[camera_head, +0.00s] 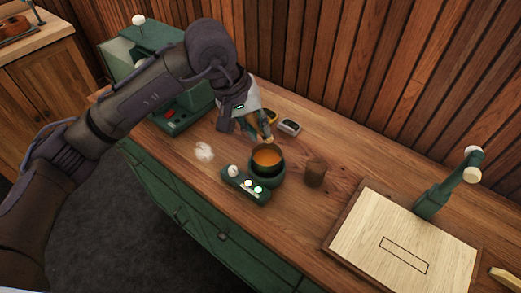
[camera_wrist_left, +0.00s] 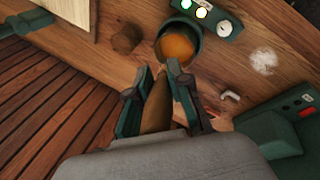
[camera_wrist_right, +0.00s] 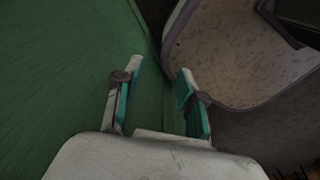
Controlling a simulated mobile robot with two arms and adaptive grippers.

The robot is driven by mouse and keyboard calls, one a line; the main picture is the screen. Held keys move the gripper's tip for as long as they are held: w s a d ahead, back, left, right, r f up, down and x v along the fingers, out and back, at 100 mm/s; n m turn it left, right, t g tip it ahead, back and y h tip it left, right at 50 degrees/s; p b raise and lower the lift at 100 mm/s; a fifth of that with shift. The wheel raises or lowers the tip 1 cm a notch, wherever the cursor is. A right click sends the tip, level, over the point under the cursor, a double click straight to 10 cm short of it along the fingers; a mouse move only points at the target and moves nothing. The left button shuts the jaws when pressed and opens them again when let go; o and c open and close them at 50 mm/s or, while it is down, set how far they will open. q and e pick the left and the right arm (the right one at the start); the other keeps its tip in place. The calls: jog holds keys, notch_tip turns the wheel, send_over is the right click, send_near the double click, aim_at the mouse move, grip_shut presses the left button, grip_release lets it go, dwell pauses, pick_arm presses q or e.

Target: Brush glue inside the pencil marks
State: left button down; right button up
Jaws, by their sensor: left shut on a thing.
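The glue pot (camera_head: 267,157) holds amber glue and sits on a green heater with lit buttons. It also shows in the left wrist view (camera_wrist_left: 180,46). My left gripper (camera_head: 253,128) is at the pot's far side, shut on a brown, tapered brush handle (camera_wrist_left: 157,106). The handle points toward the pot; its bristle end is hard to make out, and I cannot tell whether it touches the glue. A pale wooden board (camera_head: 372,228) lies at the right, with a dark rectangular pencil outline (camera_head: 404,255) on it. My right gripper (camera_wrist_right: 155,85) is open and empty beside a green surface.
A brown cup (camera_head: 315,171) stands right of the pot. A white fluffy patch (camera_head: 204,151) is at left. A green clamp (camera_head: 447,185) stands at the board's far edge. A green machine (camera_head: 160,70) fills the left end.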

pick_arm(q)
jog(key=shift+r, duration=0.1)
jog(key=shift+r+p, duration=0.4)
jog(key=shift+r, duration=1.55)
jog(key=shift+a+f, duration=0.1)
jog(key=s+a+f, duration=0.3)
jog(key=s+a, duration=0.1)
jog(key=a, duration=0.4)
jog(key=s+a+f+m+b, duration=0.1)
jog(key=s+a+f, duration=0.2)
jog(key=a, duration=0.5)
jog(key=shift+s+a+f, duration=0.2)
jog(key=shift+s+f, duration=0.2)
jog(key=shift+s, duration=0.15)
